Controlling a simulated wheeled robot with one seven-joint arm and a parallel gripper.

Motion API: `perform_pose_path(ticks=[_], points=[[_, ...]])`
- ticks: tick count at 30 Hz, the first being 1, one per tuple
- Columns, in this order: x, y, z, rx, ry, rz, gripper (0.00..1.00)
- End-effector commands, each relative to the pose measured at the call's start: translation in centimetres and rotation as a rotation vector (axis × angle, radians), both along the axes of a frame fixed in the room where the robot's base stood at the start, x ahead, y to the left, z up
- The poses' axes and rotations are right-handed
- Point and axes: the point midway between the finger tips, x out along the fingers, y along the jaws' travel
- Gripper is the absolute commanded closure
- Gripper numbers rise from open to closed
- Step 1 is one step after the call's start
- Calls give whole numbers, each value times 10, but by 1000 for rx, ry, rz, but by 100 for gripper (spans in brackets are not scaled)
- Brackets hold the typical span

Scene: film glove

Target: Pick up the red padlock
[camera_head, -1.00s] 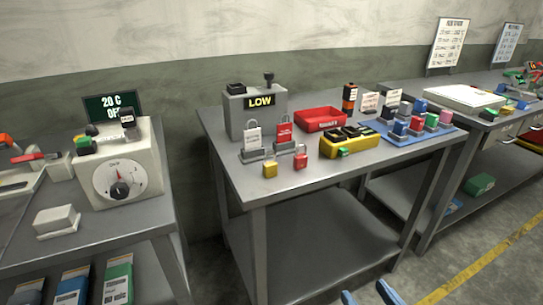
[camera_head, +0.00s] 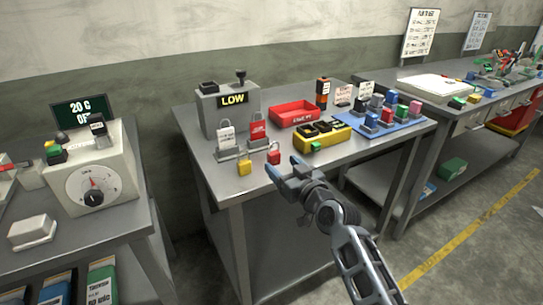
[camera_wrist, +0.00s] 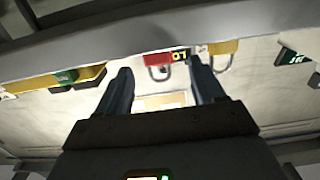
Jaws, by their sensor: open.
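The small red padlock (camera_head: 273,157) stands near the front edge of the middle grey bench, to the right of a yellow padlock (camera_head: 244,168). In the wrist view the red padlock (camera_wrist: 156,59) appears upside down, its shackle hanging below its body, framed between my fingertips. The yellow padlock (camera_wrist: 222,47) shows there just right of the right finger. My gripper (camera_head: 285,171) is open and empty, at the bench's front edge, close to the red padlock. I cannot tell the exact gap between them.
Behind the padlocks stand a white tag (camera_head: 227,137) and a red tag (camera_head: 258,128) on grey bases, and a grey box (camera_head: 220,108) reading LOW. A yellow tray (camera_head: 338,142) and red bin (camera_head: 290,113) lie to the right. The bench front edge (camera_head: 262,191) is below.

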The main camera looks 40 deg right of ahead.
Motion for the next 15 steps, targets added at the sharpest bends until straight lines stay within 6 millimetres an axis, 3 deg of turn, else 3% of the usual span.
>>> perform_pose_path(ticks=[9, 15], points=[[39, -16, 0, 0, -1, 1, 32], [47, -18, -2, 1, 0, 0, 32]])
